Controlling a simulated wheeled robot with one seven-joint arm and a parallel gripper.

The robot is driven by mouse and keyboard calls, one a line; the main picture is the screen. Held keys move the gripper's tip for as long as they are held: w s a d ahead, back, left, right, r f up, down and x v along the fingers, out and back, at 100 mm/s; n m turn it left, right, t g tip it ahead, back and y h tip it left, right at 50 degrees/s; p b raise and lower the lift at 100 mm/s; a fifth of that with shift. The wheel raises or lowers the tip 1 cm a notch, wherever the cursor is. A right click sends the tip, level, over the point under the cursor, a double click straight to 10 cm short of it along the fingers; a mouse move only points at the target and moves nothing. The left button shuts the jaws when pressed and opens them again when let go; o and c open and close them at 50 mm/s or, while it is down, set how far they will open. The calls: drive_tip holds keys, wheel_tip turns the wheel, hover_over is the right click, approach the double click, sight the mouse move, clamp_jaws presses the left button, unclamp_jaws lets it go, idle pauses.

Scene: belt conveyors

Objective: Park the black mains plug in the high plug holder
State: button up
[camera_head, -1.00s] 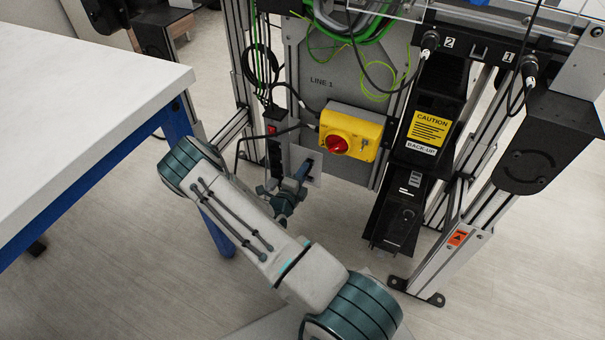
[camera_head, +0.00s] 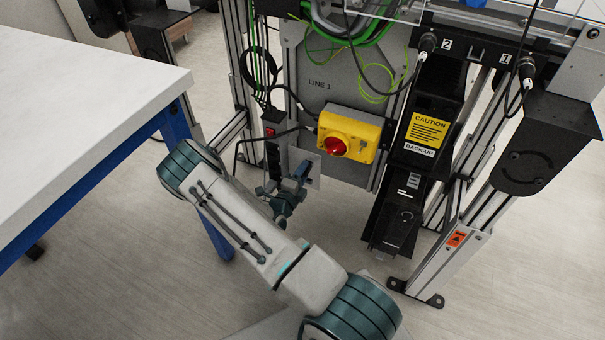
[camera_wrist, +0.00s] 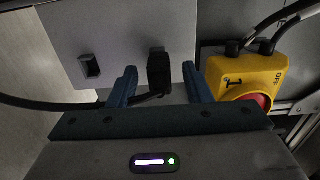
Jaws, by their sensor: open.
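The black mains plug (camera_wrist: 158,72) stands against a light grey plate (camera_wrist: 115,35) in the wrist view, with dark cable below it. My gripper (camera_wrist: 160,75) is open, with one blue finger on each side of the plug and gaps showing between. In the head view my gripper (camera_head: 287,184) is low, in front of the same plate (camera_head: 314,178), and hides the plug there. A small black rectangular fitting (camera_wrist: 90,65) is on the plate left of the plug. I cannot tell which part is the high plug holder.
A yellow switch box (camera_head: 358,128) with a red knob is just right of my gripper. A black power strip (camera_head: 272,150) and cables are close on the left. A white table (camera_head: 90,90) fills the left side. Black chutes (camera_head: 400,215) stand at right.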

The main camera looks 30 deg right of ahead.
drive_tip(key=p+v, duration=0.3)
drive_tip(key=v, duration=1)
drive_tip(key=shift+s+a, duration=0.2)
drive_tip(key=shift+a, duration=0.05)
drive_tip(key=s+d+r+m+g+y+p, duration=0.1)
drive_tip(key=s+r+m+g+p, duration=0.3)
drive_tip(key=r+m, duration=0.55)
drive_tip(key=s+d+r+m+g+y+p, duration=0.15)
drive_tip(key=r+m+g+p, duration=0.45)
drive_tip(key=r, duration=0.6)
drive_tip(key=s+r+m+g+p, duration=0.3)
drive_tip(key=r+m+g, duration=0.1)
drive_tip(key=r+m, duration=0.6)
drive_tip(key=s+a+r+m+t+y+p, duration=0.2)
drive_tip(key=r+m, duration=0.4)
drive_tip(key=r, duration=0.3)
drive_tip(key=s+a+r+m+t+y+p, duration=0.2)
drive_tip(key=s+a+r+m+y+p, duration=0.1)
drive_tip(key=r, duration=0.7)
drive_tip(key=s+a+r+m+t+y+p, duration=0.1)
drive_tip(key=s+a+r+m+y+p, duration=0.2)
drive_tip(key=r+m+y+p, duration=0.3)
wheel_tip(320, 180, up, 3)
drive_tip(key=s+m+p, duration=0.1)
drive_tip(key=m, duration=0.2)
drive_tip(key=shift+a+r+t+y, duration=0.25)
drive_tip(key=shift+a+t+y, duration=0.1)
drive_tip(key=shift+t, duration=0.05)
drive_tip(key=shift+f, duration=0.1)
